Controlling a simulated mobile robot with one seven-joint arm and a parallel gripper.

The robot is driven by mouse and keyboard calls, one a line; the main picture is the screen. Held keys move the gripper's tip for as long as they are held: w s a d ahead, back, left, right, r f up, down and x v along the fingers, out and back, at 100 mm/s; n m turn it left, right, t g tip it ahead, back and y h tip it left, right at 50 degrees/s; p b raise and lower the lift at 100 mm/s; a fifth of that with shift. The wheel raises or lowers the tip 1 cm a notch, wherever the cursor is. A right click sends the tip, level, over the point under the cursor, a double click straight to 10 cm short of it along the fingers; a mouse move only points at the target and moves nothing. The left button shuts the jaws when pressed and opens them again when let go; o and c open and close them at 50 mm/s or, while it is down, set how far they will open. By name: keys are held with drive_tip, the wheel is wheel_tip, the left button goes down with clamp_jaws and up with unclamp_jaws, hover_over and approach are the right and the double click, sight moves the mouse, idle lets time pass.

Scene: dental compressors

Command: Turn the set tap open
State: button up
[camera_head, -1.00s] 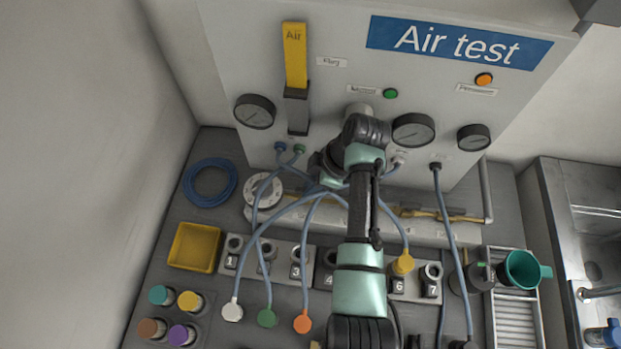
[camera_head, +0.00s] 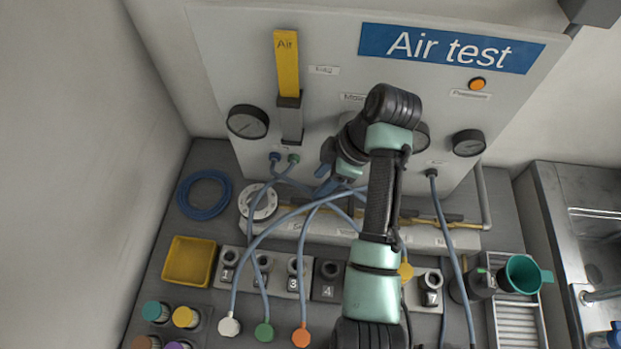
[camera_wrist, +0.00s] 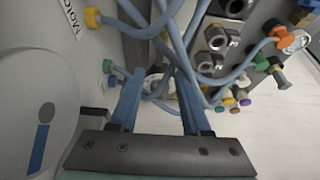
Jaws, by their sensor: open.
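I cannot make out which fitting is the set tap; no readable label marks it, and my arm covers part of the panel. My gripper (camera_head: 326,180) has blue fingers and hangs in front of the lower panel, among the blue hoses. In the wrist view my gripper (camera_wrist: 156,80) is open, with hoses crossing beyond and between the fingertips and nothing clearly held. A white round fitting (camera_head: 258,202) lies to its left, by the pipe ledge. A yellow fitting (camera_wrist: 92,17) and a green one (camera_wrist: 108,66) sit on the panel at the wrist view's left.
The grey panel carries the blue Air test sign (camera_head: 449,47), a yellow Air piece (camera_head: 287,65) and gauges (camera_head: 248,122). Numbered sockets (camera_head: 229,265), a yellow tray (camera_head: 189,261), a blue hose coil (camera_head: 204,192) and a green cup (camera_head: 524,274) are on the bench.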

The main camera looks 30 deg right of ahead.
drive_tip(key=p+v, duration=0.2)
drive_tip(key=v, duration=0.2)
drive_tip(key=shift+s+d+r, duration=0.1)
drive_tip(key=shift+r, duration=0.25)
